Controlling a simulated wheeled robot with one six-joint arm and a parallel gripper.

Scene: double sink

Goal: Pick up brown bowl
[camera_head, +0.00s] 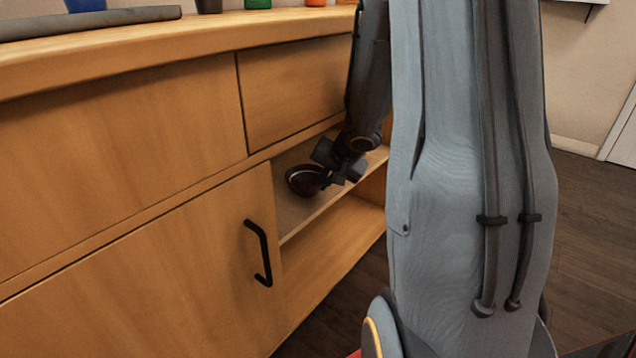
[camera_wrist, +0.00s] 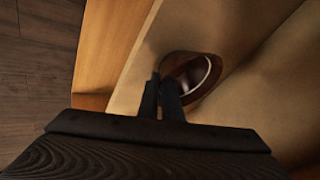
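The brown bowl (camera_head: 301,181) is dark and glossy, at the open shelf of the wooden cabinet. In the wrist view the bowl (camera_wrist: 202,88) shows its rim and a pale inside. My gripper (camera_head: 326,178) is at the bowl's right side in the head view. In the wrist view the two fingers of my gripper (camera_wrist: 162,82) are close together at the bowl's left rim, one on each side of the wall. They look shut on it. The fingers hide part of the rim. I cannot tell whether the bowl touches the shelf.
The shelf board (camera_head: 296,215) lies below a drawer front (camera_head: 292,88). A cabinet door with a black handle (camera_head: 259,252) stands left of the opening. The countertop (camera_head: 150,48) above holds several items. Dark floor (camera_head: 590,230) is open at the right.

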